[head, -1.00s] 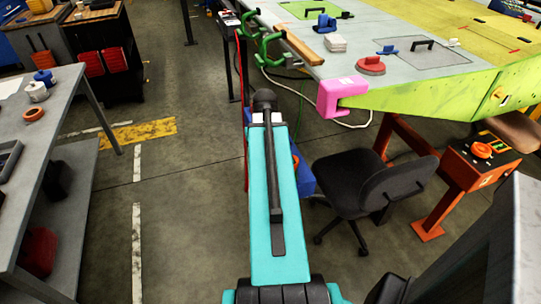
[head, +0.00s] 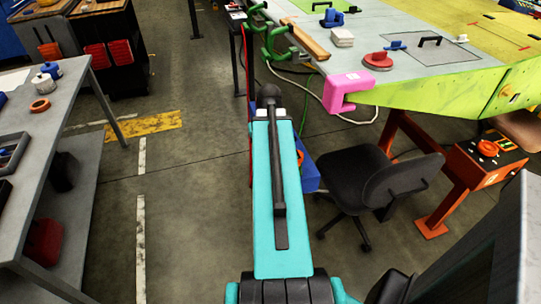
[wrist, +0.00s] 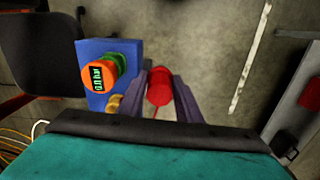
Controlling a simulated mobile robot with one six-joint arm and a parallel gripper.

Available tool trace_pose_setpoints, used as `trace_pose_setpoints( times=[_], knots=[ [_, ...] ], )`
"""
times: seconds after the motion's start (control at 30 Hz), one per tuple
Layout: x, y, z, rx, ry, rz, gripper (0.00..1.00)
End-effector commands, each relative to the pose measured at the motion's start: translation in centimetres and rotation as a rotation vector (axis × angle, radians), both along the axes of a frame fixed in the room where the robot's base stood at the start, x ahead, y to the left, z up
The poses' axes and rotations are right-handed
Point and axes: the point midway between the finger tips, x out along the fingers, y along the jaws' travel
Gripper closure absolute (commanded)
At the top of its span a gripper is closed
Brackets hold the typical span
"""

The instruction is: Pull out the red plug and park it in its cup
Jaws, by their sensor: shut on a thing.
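In the wrist view my gripper (wrist: 165,100) is shut on the red plug (wrist: 160,86), which sits between its two dark fingers. A thin red cable runs back from the plug toward the wrist. The plug appears to the right of the box, apart from the fitting. In the head view my arm hides the gripper and plug; part of the blue box (head: 309,176) shows beside it. I cannot make out the cup.
A black chair (head: 375,188) stands right of the blue box. The wing jig (head: 440,95) with a pink corner guard (head: 349,92) is beyond it. An orange pedestal (head: 462,180) is at right. A grey bench (head: 75,125) is at left, with open floor between.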

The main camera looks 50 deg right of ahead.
Motion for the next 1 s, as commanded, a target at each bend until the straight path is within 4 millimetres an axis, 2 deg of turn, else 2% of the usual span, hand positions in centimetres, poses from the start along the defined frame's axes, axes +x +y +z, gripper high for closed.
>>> trace_pose_setpoints(
  times=[0.8,1.0],
  knots=[
    [0.0,0.0,2.8,0.000,0.000,0.000,0.90],
    [0.0,0.0,3.0,0.000,0.000,0.000,0.90]
  ],
)
